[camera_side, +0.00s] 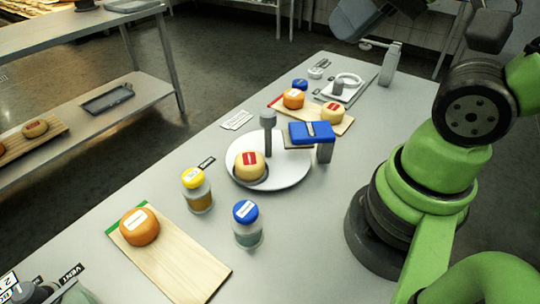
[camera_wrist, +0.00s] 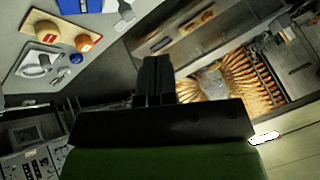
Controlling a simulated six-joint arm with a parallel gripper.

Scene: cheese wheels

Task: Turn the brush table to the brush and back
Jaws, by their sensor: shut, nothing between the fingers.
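The brush table is a white round plate (camera_side: 290,178) in the middle of the bench in the side view. A pale yellow cheese wheel (camera_side: 250,166) with a red label sits in a dark ring at its front left. A grey upright peg (camera_side: 268,121) with a knobbed top stands toward the plate's back. The brush (camera_side: 311,132), a blue block on a grey post, overhangs the plate's right back edge. The cheese is apart from the brush. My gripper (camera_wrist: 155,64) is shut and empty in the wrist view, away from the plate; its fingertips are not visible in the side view.
A yellow-lidded jar (camera_side: 197,190) and blue-lidded jar (camera_side: 246,224) stand in front of the plate. A board (camera_side: 175,260) with an orange cheese lies at front left. Behind are another board (camera_side: 345,124) with two cheeses and a grey tray (camera_side: 362,84).

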